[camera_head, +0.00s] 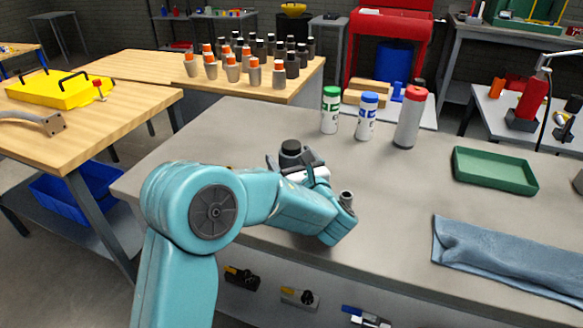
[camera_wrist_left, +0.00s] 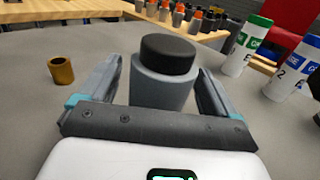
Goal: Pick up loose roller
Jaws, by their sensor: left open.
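The loose roller, a grey cylinder with a black top (camera_wrist_left: 167,54), stands upright on the grey bench. Its black top also shows in the head view (camera_head: 290,147), just beyond my left gripper (camera_head: 296,160). My left gripper is open, with its two fingers (camera_wrist_left: 160,78) on either side of the roller in the wrist view. A gap shows between the left finger and the roller; whether the right finger touches it I cannot tell. The roller's lower part is hidden behind the gripper body. My right gripper is not in view.
A small brass bushing (camera_wrist_left: 61,70) stands left of the gripper. Green-capped (camera_head: 330,110), blue-capped (camera_head: 366,116) and red-capped (camera_head: 410,118) bottles stand behind. A green tray (camera_head: 495,182) and blue cloth (camera_head: 505,258) lie right. Several orange- and black-topped rollers (camera_head: 232,70) stand on the wooden table.

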